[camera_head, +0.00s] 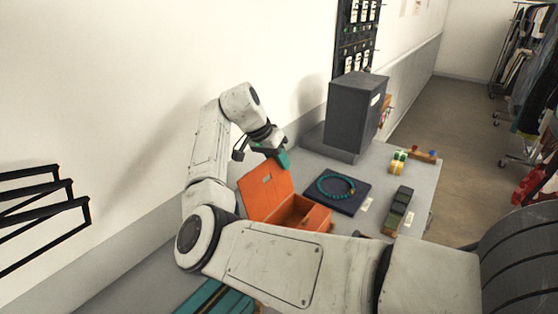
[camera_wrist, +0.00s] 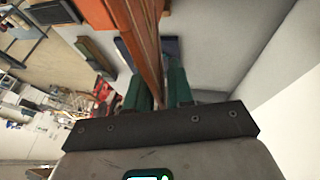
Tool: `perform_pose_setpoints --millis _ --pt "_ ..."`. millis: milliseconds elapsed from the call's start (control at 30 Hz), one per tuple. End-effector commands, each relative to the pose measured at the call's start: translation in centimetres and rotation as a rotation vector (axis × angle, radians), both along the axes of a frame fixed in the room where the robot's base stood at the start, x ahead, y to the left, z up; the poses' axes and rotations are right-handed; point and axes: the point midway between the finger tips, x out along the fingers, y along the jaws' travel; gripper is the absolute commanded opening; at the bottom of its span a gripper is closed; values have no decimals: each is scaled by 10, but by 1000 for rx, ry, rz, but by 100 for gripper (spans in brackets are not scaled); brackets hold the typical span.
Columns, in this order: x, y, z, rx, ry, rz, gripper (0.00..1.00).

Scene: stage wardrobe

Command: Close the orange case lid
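The orange case (camera_head: 300,214) stands on the grey table with its lid (camera_head: 264,190) raised and tilted back. The lid also shows edge-on in the wrist view (camera_wrist: 146,42), running between my two green fingers. My gripper (camera_head: 279,158) is at the lid's upper edge. In the wrist view my gripper (camera_wrist: 160,92) has one finger on each side of the lid, close together, with little or no gap to it. It looks shut on the lid. The exact contact is partly hidden, and my arm hides part of the case's front.
A dark tray (camera_head: 339,207) with a teal necklace lies right of the case. A dark grey cabinet (camera_head: 352,112) stands behind. Dark blocks (camera_head: 402,200) and small yellow and green boxes (camera_head: 398,161) are farther right. The wall is close on the left.

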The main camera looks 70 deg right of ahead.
Motion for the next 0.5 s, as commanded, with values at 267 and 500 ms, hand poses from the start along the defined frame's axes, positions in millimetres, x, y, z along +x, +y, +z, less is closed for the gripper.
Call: perform_pose_setpoints --millis 267,500 --pt "0 0 0 0 0 0 0" --pt "0 0 1 0 -1 0 0"
